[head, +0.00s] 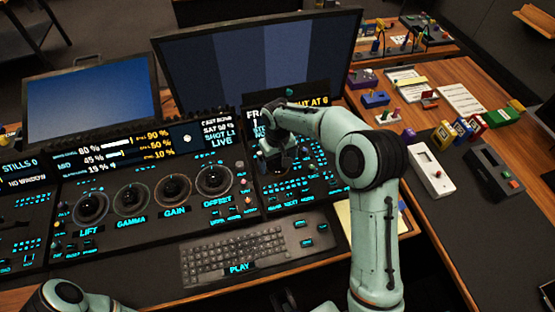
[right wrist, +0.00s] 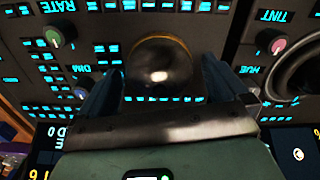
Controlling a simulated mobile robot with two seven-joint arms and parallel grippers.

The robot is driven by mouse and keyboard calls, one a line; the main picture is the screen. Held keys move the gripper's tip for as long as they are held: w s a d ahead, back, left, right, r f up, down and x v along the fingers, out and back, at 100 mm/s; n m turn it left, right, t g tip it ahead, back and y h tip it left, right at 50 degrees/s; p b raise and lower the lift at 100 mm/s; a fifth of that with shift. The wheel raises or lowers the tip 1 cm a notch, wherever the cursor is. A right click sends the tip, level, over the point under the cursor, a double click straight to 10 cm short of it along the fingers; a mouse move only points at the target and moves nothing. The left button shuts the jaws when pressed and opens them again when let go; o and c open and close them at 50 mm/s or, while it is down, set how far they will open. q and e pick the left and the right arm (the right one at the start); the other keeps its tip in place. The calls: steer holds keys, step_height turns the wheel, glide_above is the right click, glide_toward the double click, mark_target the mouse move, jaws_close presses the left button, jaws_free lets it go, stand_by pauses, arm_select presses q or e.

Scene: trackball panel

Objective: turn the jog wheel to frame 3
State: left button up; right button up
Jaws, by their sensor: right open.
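My right gripper (head: 274,160) is low over the right-hand section of the panel (head: 312,192). In the right wrist view its open fingers (right wrist: 158,88) stand on either side of a dark shiny round control with a gold rim (right wrist: 160,62), probably the jog wheel. I cannot tell whether they touch it. My left gripper is out of view.
Grading rings (head: 173,188) labelled lift, gamma, gain and offset lie to the left. A keyboard (head: 235,256) is in front. A green knob (right wrist: 54,37) and a pink knob (right wrist: 277,45) flank the control. Small boxes and a white device (head: 430,170) stand right.

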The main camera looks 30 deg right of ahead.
steer(key=c, duration=1)
steer(key=shift+m, duration=0.4)
steer(key=m, duration=0.5)
steer(key=shift+m, duration=0.3)
steer(key=m+p, duration=0.1)
steer(key=m, duration=0.4)
steer(key=shift+d+m, duration=0.1)
steer(key=shift+m, duration=0.2)
steer(key=o, duration=1)
